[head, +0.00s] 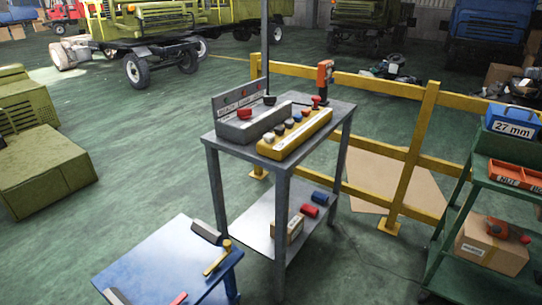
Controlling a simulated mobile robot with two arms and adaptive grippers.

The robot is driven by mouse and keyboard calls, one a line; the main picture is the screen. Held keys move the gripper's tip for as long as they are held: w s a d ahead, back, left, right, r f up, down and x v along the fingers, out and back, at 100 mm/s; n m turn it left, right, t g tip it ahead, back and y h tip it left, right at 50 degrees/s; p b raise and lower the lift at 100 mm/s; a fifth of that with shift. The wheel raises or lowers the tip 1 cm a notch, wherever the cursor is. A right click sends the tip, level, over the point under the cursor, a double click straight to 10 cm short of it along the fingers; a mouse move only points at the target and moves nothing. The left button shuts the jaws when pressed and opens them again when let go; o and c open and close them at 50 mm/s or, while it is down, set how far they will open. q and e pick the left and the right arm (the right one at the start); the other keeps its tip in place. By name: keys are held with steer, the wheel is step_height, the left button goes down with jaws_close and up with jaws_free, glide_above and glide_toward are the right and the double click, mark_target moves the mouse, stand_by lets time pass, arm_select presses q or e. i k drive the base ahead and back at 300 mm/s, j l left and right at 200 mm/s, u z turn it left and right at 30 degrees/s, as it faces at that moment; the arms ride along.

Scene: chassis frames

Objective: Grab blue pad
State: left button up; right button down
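A small blue block (319,197), which may be the blue pad, lies on the lower shelf (262,226) of the grey metal table. It is next to a red block (310,211). Neither of my grippers is in view.
The grey table's top (342,111) carries a grey control box (240,124) and a yellow control box (296,136). A blue table (165,255) with tools stands at front left. A yellow railing (415,135) runs behind. A green cart (470,195) stands right. Green floor (130,215) is open between.

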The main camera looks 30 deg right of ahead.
mark_target(317, 196)
steer(key=z, duration=1.35)
steer(key=i+l+z, duration=0.1)
steer(key=i+z, duration=0.4)
steer(key=i, duration=1)
steer(key=i+u, duration=0.15)
steer(key=i, duration=0.3)
steer(key=i+l+u, duration=0.15)
steer(key=i, duration=0.3)
steer(key=i+l+u, duration=0.1)
steer(key=i, duration=0.3)
